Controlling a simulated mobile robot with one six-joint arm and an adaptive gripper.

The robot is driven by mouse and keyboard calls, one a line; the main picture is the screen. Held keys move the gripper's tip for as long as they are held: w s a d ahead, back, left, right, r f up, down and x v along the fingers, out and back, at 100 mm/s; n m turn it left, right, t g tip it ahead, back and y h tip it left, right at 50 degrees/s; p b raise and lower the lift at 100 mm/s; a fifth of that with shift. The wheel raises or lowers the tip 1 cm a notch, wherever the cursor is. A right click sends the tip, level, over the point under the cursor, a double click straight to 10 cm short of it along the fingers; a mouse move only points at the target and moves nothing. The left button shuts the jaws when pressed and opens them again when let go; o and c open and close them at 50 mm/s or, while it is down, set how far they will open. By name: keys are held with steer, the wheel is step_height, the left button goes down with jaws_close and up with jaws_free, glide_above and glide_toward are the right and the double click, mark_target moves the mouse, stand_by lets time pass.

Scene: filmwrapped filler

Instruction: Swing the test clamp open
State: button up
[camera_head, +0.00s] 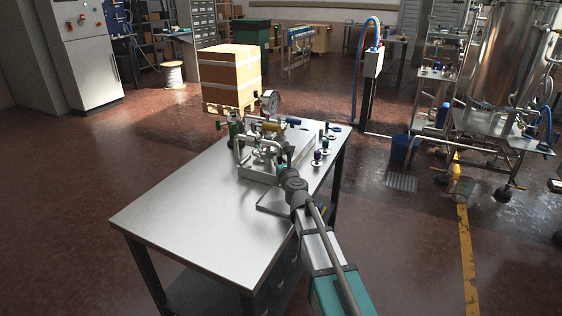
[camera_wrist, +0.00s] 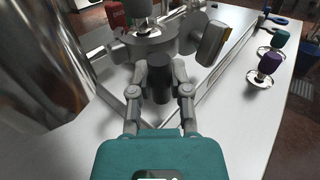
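A metal pipe fixture (camera_head: 262,150) stands on a plate on the steel table. It has a round gauge (camera_head: 270,101) on top and several coloured handles. My gripper (camera_head: 283,163) is at the fixture's near right side. In the wrist view, its two fingers (camera_wrist: 160,76) stand apart, on either side of a short dark grey cylindrical part (camera_wrist: 159,84) below a round metal fitting (camera_wrist: 150,44). I cannot tell whether the fingers touch this part. It may belong to the test clamp, but I cannot make the clamp out for sure.
The table (camera_head: 190,205) is bare at its left and front. Small pieces with coloured knobs, one purple (camera_wrist: 270,63), stand along its right edge. A large curved metal surface (camera_wrist: 50,65) fills the wrist view's left side. A cardboard box (camera_head: 230,75) stands behind the table.

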steer(key=o, duration=0.5)
steer(key=shift+w, duration=0.1)
steer(key=shift+v, duration=6)
